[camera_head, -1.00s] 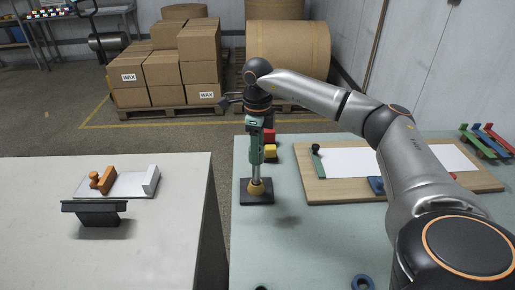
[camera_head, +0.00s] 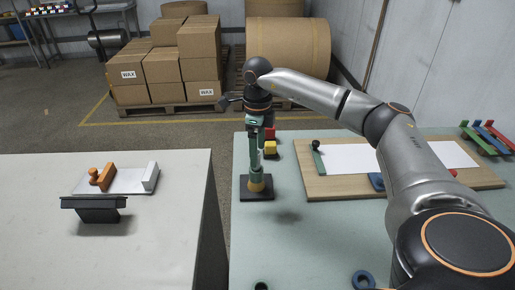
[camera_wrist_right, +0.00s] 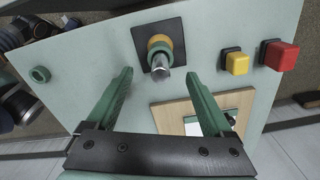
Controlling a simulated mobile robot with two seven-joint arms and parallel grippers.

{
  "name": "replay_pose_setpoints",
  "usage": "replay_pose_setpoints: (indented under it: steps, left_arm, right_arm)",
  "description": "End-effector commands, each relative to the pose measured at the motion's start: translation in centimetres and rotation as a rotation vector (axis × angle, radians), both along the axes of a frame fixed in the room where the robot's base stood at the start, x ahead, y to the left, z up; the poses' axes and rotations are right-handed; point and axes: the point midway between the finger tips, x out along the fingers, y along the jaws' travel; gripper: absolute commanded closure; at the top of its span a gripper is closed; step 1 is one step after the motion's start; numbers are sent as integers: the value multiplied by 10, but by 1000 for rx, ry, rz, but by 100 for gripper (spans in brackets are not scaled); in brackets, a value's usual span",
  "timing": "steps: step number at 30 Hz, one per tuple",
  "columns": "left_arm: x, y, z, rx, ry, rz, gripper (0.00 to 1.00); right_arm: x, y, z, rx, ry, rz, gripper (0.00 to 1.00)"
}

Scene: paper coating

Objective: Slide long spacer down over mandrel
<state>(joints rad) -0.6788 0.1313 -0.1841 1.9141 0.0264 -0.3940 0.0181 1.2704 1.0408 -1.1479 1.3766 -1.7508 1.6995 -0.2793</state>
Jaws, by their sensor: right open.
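The mandrel stands upright on a black square base (camera_head: 257,193), with an orange-yellow collar (camera_head: 257,184) low on it. A green sleeve, apparently the long spacer (camera_head: 257,170), sits around the mandrel's lower part, just above the collar. Bare silver mandrel (camera_wrist_right: 161,73) shows beyond it in the right wrist view. My right gripper (camera_head: 256,150) points down above the spacer, around the mandrel's upper part. In the right wrist view its green fingers (camera_wrist_right: 158,85) are spread apart, with nothing gripped between them. My left gripper is out of view.
A yellow block (camera_head: 270,152) and a red block (camera_head: 270,134) stand behind the mandrel. A wooden board (camera_head: 325,188) with white paper lies to the right. A blue ring (camera_head: 362,281) and a green ring (camera_head: 261,287) lie near the front. A second table (camera_head: 150,255) is left.

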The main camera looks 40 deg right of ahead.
Motion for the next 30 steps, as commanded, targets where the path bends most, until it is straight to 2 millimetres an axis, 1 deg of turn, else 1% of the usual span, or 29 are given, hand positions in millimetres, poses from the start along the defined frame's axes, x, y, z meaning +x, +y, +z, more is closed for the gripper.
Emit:
replay_pose_setpoints:
  steps: [2,5,15,18,21,24,30]
  left_arm:
    - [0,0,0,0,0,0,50]
    - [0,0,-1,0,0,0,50]
    - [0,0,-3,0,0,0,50]
    - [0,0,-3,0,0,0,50]
    - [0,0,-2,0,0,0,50]
    - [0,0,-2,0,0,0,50]
    - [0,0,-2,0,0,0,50]
  right_arm:
    - [1,0,5,0,-2,0,15]
    - [1,0,19,1,-5,0,15]
    - [1,1,92,2,-6,1,15]
    - [1,1,108,2,-5,1,15]
    - [1,0,118,1,-2,0,15]
    - [0,0,124,2,-3,0,15]
    - [0,0,125,1,-1,0,15]
